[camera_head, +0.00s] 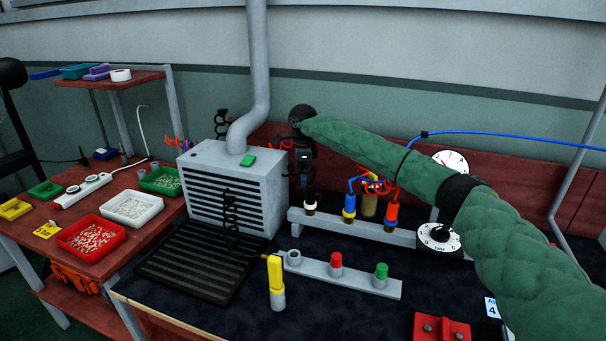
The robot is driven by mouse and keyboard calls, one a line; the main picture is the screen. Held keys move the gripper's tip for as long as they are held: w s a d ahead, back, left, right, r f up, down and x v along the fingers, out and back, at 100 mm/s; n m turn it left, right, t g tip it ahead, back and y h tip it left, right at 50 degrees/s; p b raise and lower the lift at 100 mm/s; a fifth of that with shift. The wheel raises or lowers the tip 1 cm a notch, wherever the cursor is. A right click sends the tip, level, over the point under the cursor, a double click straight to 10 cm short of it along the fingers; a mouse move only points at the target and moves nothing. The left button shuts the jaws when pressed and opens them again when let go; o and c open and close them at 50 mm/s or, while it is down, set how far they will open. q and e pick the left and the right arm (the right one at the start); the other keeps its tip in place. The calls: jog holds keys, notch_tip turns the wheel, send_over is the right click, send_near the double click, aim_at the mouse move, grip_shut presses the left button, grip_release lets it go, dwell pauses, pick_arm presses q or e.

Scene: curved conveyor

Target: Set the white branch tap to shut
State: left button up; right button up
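A grey manifold bar (345,227) stands on the dark bench top and carries several upright taps. The tap with the white collar (311,199) is the leftmost, beside one with a blue collar (349,206) and one with an orange-red body (391,214). My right arm, in a green quilted sleeve, reaches in from the right. Its black gripper (304,177) points down just above the white-collared tap and partly covers its top. The fingers are small and dark, so I cannot tell whether they are open or touch the tap.
A grey ventilated box (228,187) with a pipe stands left of the manifold. In front are a grey holder with red and green caps (343,276) and a yellow-topped cylinder (276,280). White dials (439,237) stand at right. A blue hose (500,135) runs behind.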

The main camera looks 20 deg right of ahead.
jog(key=c, duration=0.4)
jog(key=shift+w+a+m, duration=0.1)
jog(key=shift+a+m, duration=0.1)
jog(key=shift+m, duration=0.9)
pick_arm(q)
jog(key=shift+w+d+f+b, duration=0.1)
jog(key=shift+f+b, duration=0.1)
jog(key=shift+f, duration=0.7)
jog(key=shift+w+d+f+b, duration=0.1)
jog(key=shift+f+b, duration=0.05)
jog(key=shift+f, duration=0.75)
pick_arm(e)
jog(key=shift+w+a+m, duration=0.1)
jog(key=shift+a+m, duration=0.15)
jog(key=shift+m, duration=0.95)
pick_arm(q)
jog(key=shift+a+r, duration=0.1)
jog(key=shift+r, duration=0.05)
jog(key=shift+r, duration=0.1)
pick_arm(e)
jog(key=o, duration=1)
pick_arm(q)
jog(key=shift+t, duration=0.5)
notch_tip(320, 180, down, 5)
jog(key=shift+r+b, duration=0.15)
jog(key=shift+b, duration=0.4)
pick_arm(e)
notch_tip(320, 180, up, 8)
